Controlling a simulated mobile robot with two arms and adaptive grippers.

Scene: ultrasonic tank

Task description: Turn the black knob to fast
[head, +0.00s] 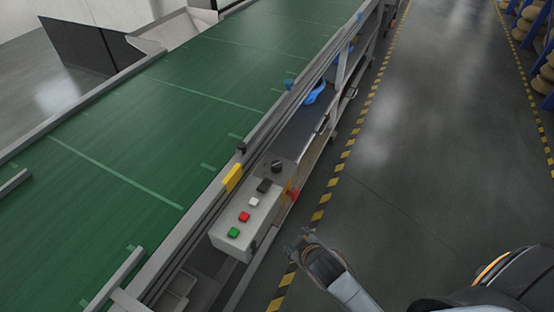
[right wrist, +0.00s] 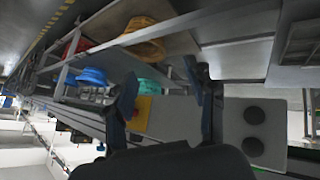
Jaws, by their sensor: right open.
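The black knob (head: 278,166) is a round dial on a dark plate at the far end of the grey control box (head: 236,246) in the head view. Its pointer and markings are too small to read. My right gripper (head: 304,241) is open and empty, over the floor just right of the box and apart from it. In the right wrist view, the fingers of the right gripper (right wrist: 163,80) stand wide apart, with parts of the conveyor's side beyond them. I cannot pick out the knob for sure in that view. My left gripper is not in view.
The box carries a green button (head: 234,232), a red button (head: 245,216), a white button (head: 254,202) and a black switch (head: 264,185). A red part (head: 292,195) sticks out from its side. The green conveyor belt (head: 130,140) lies left; open floor (head: 420,150) lies right.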

